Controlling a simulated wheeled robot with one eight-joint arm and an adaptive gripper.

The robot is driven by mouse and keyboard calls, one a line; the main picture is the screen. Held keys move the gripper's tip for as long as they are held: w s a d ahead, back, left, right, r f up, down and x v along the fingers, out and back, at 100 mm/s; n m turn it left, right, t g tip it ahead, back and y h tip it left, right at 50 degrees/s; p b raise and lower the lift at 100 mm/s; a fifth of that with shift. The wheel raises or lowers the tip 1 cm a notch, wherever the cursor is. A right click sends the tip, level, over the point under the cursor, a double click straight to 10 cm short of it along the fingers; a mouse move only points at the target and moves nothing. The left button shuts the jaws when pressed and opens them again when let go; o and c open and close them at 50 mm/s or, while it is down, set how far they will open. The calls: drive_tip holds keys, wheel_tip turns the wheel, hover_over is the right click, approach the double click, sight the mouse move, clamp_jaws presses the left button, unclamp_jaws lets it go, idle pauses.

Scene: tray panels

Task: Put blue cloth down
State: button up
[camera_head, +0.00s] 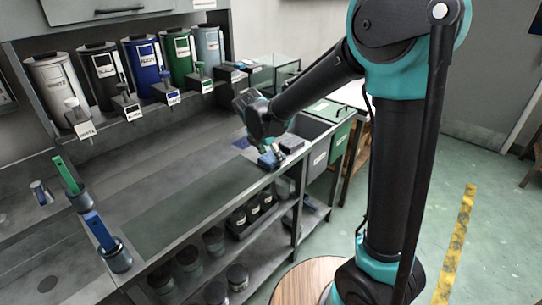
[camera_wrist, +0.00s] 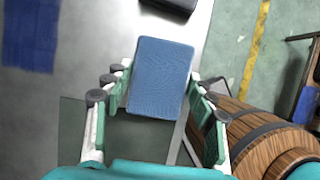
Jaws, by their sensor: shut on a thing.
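A blue cloth (camera_wrist: 160,72), folded into a rectangular pad, sits between the fingers of my gripper (camera_wrist: 157,88) in the wrist view. My gripper is shut on it. In the head view, my gripper (camera_head: 268,152) is over the right end of the grey counter, near its front edge, and the blue cloth (camera_head: 267,161) shows small beneath it. I cannot tell whether the cloth touches the counter. A flat dark blue patch (camera_wrist: 30,35) lies on the counter at the upper left of the wrist view; it also shows left of my gripper in the head view (camera_head: 240,143).
A green-lidded bin (camera_head: 331,112) stands beyond the counter's right end. Several labelled canisters (camera_head: 141,65) line the back shelf. Blue-handled (camera_head: 99,230) and green-handled (camera_head: 68,175) tools stand at left. The counter's middle is clear.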

drive_tip(key=o, duration=1.1)
drive_tip(key=v, duration=1.2)
drive_tip(key=s+d+f+m+y, duration=0.1)
drive_tip(key=s+d+f+m, duration=0.4)
drive_tip(key=d+m, duration=0.4)
drive_tip(key=s+d+f+m+y, duration=0.1)
drive_tip(key=s+d+f+m, duration=0.4)
drive_tip(key=d+m, duration=0.3)
drive_tip(key=s+d+f+m, duration=0.5)
drive_tip(key=d+f+m, duration=0.2)
drive_tip(key=d+m, duration=0.2)
drive_tip(key=shift+s+d+m+t+y, duration=0.25)
drive_tip(key=shift+d+m+t+y, duration=0.15)
drive_tip(key=shift+m, duration=0.8)
